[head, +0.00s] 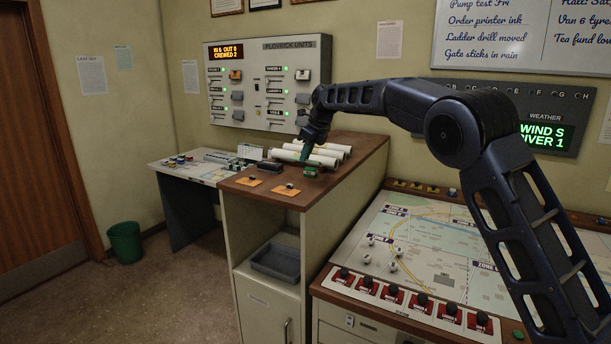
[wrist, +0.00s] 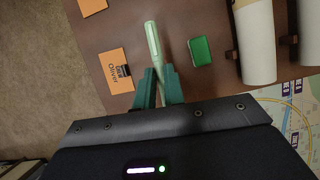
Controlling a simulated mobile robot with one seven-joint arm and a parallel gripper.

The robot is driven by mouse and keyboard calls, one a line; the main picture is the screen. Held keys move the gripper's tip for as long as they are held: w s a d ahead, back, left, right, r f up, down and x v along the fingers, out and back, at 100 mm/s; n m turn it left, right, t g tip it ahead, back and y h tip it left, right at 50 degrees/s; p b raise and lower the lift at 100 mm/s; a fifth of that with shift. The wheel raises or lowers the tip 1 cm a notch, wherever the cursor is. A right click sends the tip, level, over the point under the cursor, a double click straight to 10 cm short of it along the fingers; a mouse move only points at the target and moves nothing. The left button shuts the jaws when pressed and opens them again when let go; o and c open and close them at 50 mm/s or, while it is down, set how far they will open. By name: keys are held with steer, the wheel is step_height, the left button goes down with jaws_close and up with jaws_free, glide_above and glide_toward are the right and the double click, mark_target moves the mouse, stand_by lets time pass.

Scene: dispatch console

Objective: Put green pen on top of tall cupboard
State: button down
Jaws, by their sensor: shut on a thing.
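A pale green pen (wrist: 154,42) stands out between the green fingertips of my gripper (wrist: 158,88) in the wrist view. My gripper is shut on it. In the head view my gripper (head: 306,148) is over the wooden top of the tall cupboard (head: 347,170), beside the paper rolls. I cannot make out the pen clearly there, as it blends with the green fingers. The brown cupboard top (wrist: 205,85) lies behind the pen in the wrist view. Whether the pen touches it I cannot tell.
On the cupboard top lie white paper rolls (head: 326,154), a small green box (head: 311,171) and orange cards (head: 287,189), one bearing a dark item. A grey tray (head: 276,263) sits on the shelf below. A map console (head: 420,245) stands at right.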

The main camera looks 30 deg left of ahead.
mark_target(303, 182)
steer(key=shift+f, duration=3.8)
steer(key=shift+f, duration=0.15)
steer(key=c, duration=1.5)
jaws_free()
steer(key=v, duration=1.2)
steer(key=shift+w+d, duration=0.1)
